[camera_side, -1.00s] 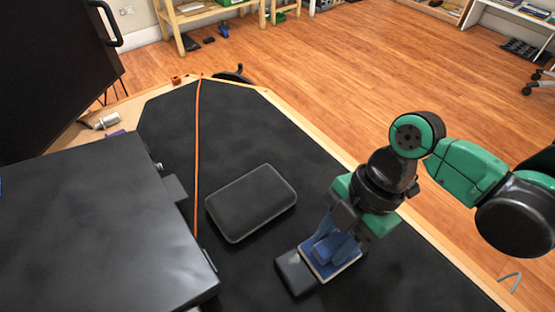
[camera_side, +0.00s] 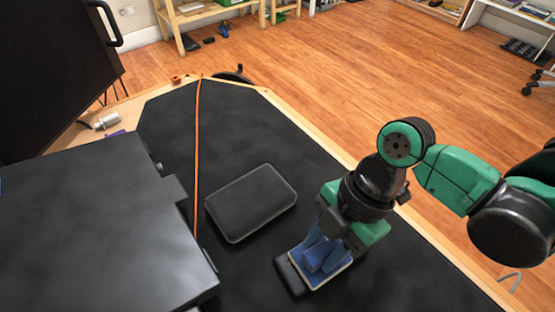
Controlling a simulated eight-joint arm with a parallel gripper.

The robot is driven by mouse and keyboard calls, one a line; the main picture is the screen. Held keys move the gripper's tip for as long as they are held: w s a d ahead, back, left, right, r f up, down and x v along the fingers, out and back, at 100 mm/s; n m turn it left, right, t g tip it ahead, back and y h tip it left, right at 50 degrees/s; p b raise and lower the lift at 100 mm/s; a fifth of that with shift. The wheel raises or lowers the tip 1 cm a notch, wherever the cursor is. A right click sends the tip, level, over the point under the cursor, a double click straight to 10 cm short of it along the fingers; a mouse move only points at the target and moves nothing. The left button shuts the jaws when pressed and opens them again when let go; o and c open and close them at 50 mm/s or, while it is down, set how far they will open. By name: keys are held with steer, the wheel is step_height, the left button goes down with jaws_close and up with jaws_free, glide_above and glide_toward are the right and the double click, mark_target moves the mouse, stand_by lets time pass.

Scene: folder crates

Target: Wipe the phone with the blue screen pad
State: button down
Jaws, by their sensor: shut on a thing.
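My gripper (camera_side: 322,250) is at the lower middle of the side view, pointing down, and is shut on the blue screen pad (camera_side: 314,262). The pad has a pale edge along its base. It lies over the phone (camera_side: 287,274), a dark flat slab on the black mat, and covers most of it. Only the phone's left side and a corner show. The pad appears to touch the phone's top. The finger tips are partly hidden by the pad's blue grip.
A dark rounded case (camera_side: 251,203) lies on the black mat (camera_side: 245,125) left of my gripper. An orange cord (camera_side: 197,150) runs along the mat. A large dark box (camera_side: 95,225) fills the lower left. The mat's far part is clear.

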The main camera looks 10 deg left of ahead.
steer(key=shift+s+a, duration=0.7)
steer(key=shift+a, duration=0.1)
steer(key=shift+s+a, duration=0.65)
steer(key=shift+a, duration=0.1)
steer(key=shift+w+d, duration=1.5)
steer(key=shift+d, duration=0.25)
steer(key=shift+w+d, duration=0.1)
steer(key=shift+w+d, duration=0.3)
steer(key=shift+d, duration=0.05)
